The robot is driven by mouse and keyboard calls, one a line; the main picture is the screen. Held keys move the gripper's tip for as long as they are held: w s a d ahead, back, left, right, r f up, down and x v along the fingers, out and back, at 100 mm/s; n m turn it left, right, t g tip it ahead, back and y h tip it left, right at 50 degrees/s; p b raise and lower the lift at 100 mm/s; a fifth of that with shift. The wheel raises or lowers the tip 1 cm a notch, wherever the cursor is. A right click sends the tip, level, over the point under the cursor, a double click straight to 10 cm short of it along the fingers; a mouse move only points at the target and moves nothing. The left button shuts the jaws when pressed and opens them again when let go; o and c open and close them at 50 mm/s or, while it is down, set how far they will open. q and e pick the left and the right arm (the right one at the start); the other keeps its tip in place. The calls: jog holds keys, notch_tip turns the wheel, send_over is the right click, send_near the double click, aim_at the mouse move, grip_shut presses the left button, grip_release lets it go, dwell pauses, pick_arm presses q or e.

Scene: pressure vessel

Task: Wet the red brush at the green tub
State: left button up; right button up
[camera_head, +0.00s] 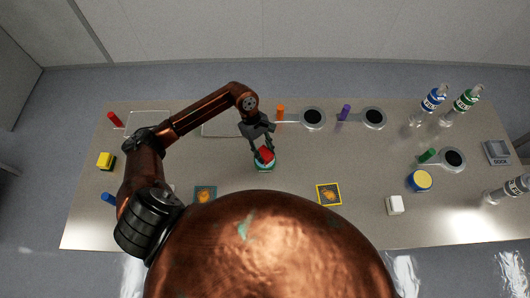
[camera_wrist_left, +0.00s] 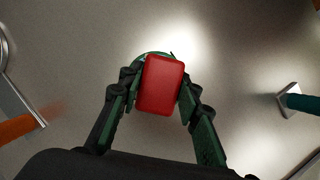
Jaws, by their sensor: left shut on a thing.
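The red brush (camera_head: 264,154) is a red block held between the fingers of my left gripper (camera_head: 261,146). In the left wrist view the red block (camera_wrist_left: 159,85) fills the space between the two fingers, and the gripper is shut on it. The green tub (camera_head: 265,167) sits on the table directly below the brush. In the left wrist view only a green rim (camera_wrist_left: 146,55) shows past the brush's far end. The brush hides most of the tub, so I cannot tell whether the two touch. My right gripper is not in view.
A yellow-and-black block (camera_head: 106,161) lies at the table's left. Two picture cards (camera_head: 205,194) (camera_head: 329,195) lie near the front. A blue tub with yellow top (camera_head: 420,181), white cube (camera_head: 395,205) and bottles (camera_head: 433,104) stand right. Handled black discs (camera_head: 313,118) lie at the back.

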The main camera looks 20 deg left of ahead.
aim_at(265, 152)
pick_arm(q)
jog(key=shift+f, duration=0.3)
jog(key=shift+b, duration=0.3)
dwell(0.4)
jog(key=shift+s+f+b, duration=0.1)
jog(key=shift+b, duration=0.25)
dwell(0.9)
dwell(0.8)
jog(key=shift+r+p, duration=0.85)
jog(key=shift+r, duration=2.75)
